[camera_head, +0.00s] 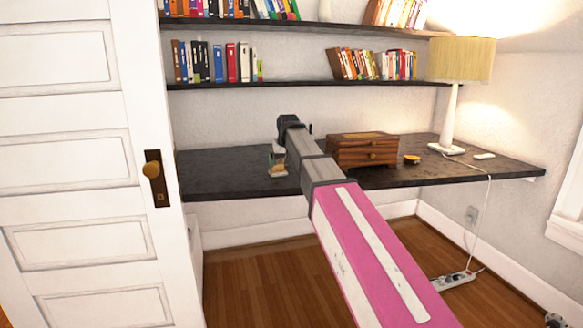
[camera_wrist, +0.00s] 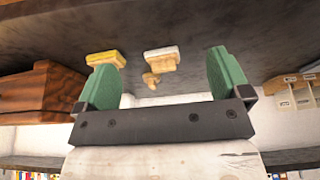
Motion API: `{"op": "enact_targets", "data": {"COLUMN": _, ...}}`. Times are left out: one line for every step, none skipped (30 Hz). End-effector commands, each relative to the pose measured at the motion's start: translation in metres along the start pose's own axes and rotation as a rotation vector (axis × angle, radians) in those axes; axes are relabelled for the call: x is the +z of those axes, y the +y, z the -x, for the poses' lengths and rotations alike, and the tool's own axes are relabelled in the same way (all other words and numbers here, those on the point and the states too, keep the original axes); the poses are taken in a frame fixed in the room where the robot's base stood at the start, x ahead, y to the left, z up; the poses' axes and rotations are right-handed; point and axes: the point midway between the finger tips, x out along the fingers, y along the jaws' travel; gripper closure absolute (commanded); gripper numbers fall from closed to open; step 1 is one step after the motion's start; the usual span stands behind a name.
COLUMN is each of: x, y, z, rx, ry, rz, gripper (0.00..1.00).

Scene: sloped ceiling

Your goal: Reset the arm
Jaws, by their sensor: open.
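My arm reaches out over the dark desk (camera_head: 225,172) in the head view. Its dark end (camera_head: 289,122) is above the desk, and the fingers cannot be made out there. In the wrist view, which looks upside down, my gripper (camera_wrist: 166,76) has its two green fingers spread wide. Nothing is held between them. Small items with a yellow top (camera_wrist: 103,58) and a white top (camera_wrist: 161,53) show on the desk beyond the fingers, apart from them.
A wooden box (camera_head: 352,152) sits right of my arm, with a small round item (camera_head: 412,159) beside it. A lamp (camera_head: 460,62) stands at the right. Small items (camera_head: 277,162) lie left of the arm. Bookshelves (camera_head: 290,84) hang above. A white door (camera_head: 75,170) is at the left.

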Motion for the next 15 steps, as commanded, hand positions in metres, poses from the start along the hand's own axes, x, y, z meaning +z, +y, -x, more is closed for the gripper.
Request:
{"op": "enact_targets", "data": {"x": 0.005, "y": 0.003, "z": -0.005, "rx": 0.002, "ry": -0.005, "rz": -0.004, "gripper": 0.05}}
{"op": "enact_targets", "data": {"x": 0.008, "y": 0.004, "z": -0.007, "rx": 0.002, "ry": -0.007, "rz": -0.005, "gripper": 0.05}}
{"op": "enact_targets", "data": {"x": 0.012, "y": 0.006, "z": -0.011, "rx": 0.003, "ry": -0.011, "rz": -0.008, "gripper": 0.05}}
{"op": "enact_targets", "data": {"x": 0.015, "y": 0.008, "z": -0.013, "rx": 0.004, "ry": -0.014, "rz": -0.01, "gripper": 0.05}}
{"op": "enact_targets", "data": {"x": 0.018, "y": 0.009, "z": -0.016, "rx": 0.004, "ry": -0.017, "rz": -0.011, "gripper": 0.05}}
{"op": "enact_targets", "data": {"x": 0.022, "y": 0.011, "z": -0.019, "rx": 0.005, "ry": -0.02, "rz": -0.014, "gripper": 0.05}}
{"op": "enact_targets", "data": {"x": 0.025, "y": 0.013, "z": -0.022, "rx": 0.006, "ry": -0.023, "rz": -0.016, "gripper": 0.05}}
{"op": "enact_targets", "data": {"x": 0.029, "y": 0.015, "z": -0.026, "rx": 0.007, "ry": -0.027, "rz": -0.018, "gripper": 0.05}}
{"op": "enact_targets", "data": {"x": 0.035, "y": 0.017, "z": -0.03, "rx": 0.008, "ry": -0.032, "rz": -0.021, "gripper": 0.05}}
{"op": "enact_targets", "data": {"x": 0.038, "y": 0.019, "z": -0.034, "rx": 0.009, "ry": -0.036, "rz": -0.024, "gripper": 0.05}}
{"op": "enact_targets", "data": {"x": 0.044, "y": 0.022, "z": -0.038, "rx": 0.01, "ry": -0.041, "rz": -0.027, "gripper": 0.05}}
{"op": "enact_targets", "data": {"x": 0.05, "y": 0.025, "z": -0.043, "rx": 0.011, "ry": -0.046, "rz": -0.031, "gripper": 0.05}}
{"op": "enact_targets", "data": {"x": 0.056, "y": 0.028, "z": -0.047, "rx": 0.012, "ry": -0.051, "rz": -0.035, "gripper": 0.05}}
{"op": "enact_targets", "data": {"x": 0.062, "y": 0.03, "z": -0.052, "rx": 0.014, "ry": -0.056, "rz": -0.039, "gripper": 0.05}}
{"op": "enact_targets", "data": {"x": 0.07, "y": 0.034, "z": -0.058, "rx": 0.015, "ry": -0.063, "rz": -0.044, "gripper": 0.05}}
